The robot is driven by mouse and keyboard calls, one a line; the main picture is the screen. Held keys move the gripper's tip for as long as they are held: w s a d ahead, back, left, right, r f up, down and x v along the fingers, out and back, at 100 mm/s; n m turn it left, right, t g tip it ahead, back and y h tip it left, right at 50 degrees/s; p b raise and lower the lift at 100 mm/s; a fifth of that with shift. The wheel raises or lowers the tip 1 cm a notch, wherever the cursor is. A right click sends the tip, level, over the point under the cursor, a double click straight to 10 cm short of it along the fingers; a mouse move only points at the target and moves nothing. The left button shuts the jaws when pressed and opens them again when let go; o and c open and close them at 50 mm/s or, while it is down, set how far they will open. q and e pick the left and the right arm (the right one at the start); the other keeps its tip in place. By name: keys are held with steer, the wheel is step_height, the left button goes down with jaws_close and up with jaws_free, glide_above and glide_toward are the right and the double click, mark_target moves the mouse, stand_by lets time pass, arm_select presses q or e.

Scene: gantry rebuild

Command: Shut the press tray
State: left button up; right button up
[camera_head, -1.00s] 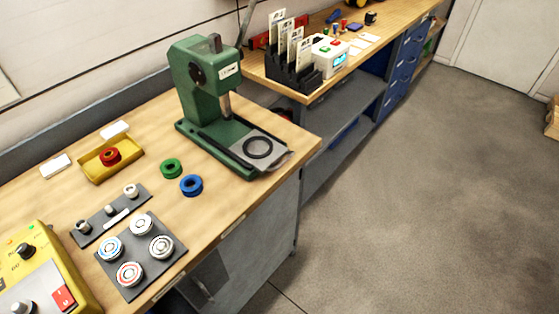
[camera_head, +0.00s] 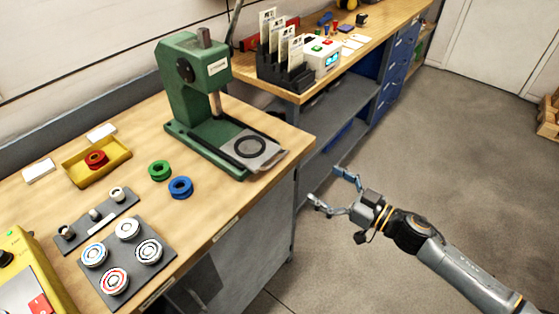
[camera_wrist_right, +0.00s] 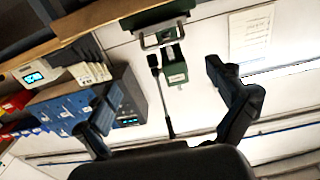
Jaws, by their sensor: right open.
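The green press (camera_head: 197,95) stands at the right end of the near wooden bench. Its grey tray (camera_head: 262,155) sticks out at the front right of the base, with a dark ring (camera_head: 250,147) on it. My right gripper (camera_head: 331,188) is open and empty, in front of the bench and to the right of the tray, clearly apart from it. In the right wrist view its two fingers (camera_wrist_right: 168,115) stand wide apart, and the press (camera_wrist_right: 172,60) shows beyond them. My left gripper is not in view.
A green ring (camera_head: 159,170) and a blue ring (camera_head: 181,187) lie left of the tray. A yellow tray (camera_head: 117,172) and a dark plate with several round parts (camera_head: 122,262) are farther left. The floor (camera_head: 420,150) right of the bench is open.

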mark_target(280, 157)
steer(key=p+x, duration=0.2)
steer(key=x, duration=1.1)
steer(key=shift+w+a+r, duration=0.15)
steer(key=shift+a, duration=0.3)
steer(key=c, duration=1.4)
steer(key=b+x, duration=0.1)
steer(key=x, duration=0.7)
steer(key=shift+w, duration=0.1)
steer(key=o, duration=1.4)
steer(key=shift+d, duration=0.1)
